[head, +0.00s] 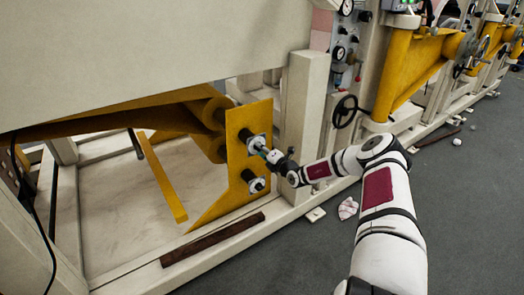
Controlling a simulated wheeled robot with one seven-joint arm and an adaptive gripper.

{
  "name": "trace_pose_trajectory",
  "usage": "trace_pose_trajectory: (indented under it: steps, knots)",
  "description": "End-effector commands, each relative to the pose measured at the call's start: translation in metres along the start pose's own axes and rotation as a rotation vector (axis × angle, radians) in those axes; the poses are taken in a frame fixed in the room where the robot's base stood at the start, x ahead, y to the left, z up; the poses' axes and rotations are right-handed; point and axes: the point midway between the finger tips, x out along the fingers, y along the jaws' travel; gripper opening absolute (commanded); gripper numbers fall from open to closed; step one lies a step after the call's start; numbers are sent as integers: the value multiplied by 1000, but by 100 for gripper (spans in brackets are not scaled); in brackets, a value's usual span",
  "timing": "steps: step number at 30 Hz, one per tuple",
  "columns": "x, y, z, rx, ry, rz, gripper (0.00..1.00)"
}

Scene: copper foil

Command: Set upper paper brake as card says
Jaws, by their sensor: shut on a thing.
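The upper brake knob (254,141) sits on the yellow plate (237,165) of the machine, with dark and pale parts. My gripper (266,153) reaches it from the right and is shut on it; the fingers are small and partly hidden. The lower brake knob (255,184) is on the same plate, below my gripper and apart from it. Any setting marks on the knobs are too small to read. A pinkish sheet (321,25) is on the machine post at the top; I cannot tell whether it is the card.
A black handwheel (345,111) and gauges (339,53) are on the machine to the right. A brown bar (212,240) lies along the machine's base rail. A crumpled pale scrap (348,208) lies on the grey floor (460,210), which is mostly clear at right.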

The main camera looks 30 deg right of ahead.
Motion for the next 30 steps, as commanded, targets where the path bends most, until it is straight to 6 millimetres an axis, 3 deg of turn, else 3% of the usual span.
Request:
trace_pose_trajectory:
  steps: [1, 2, 4, 17, 30]
  knots:
    - [1, 1, 0, 0, 0, 1, 3]
    - [1, 1, 0, -1, 0, 1, 36]
    - [0, 1, 0, -1, 0, 1, 51]
    - [-7, 0, 1, -1, -1, 0, 52]
    - [-88, 0, 1, 0, -1, -1, 52]
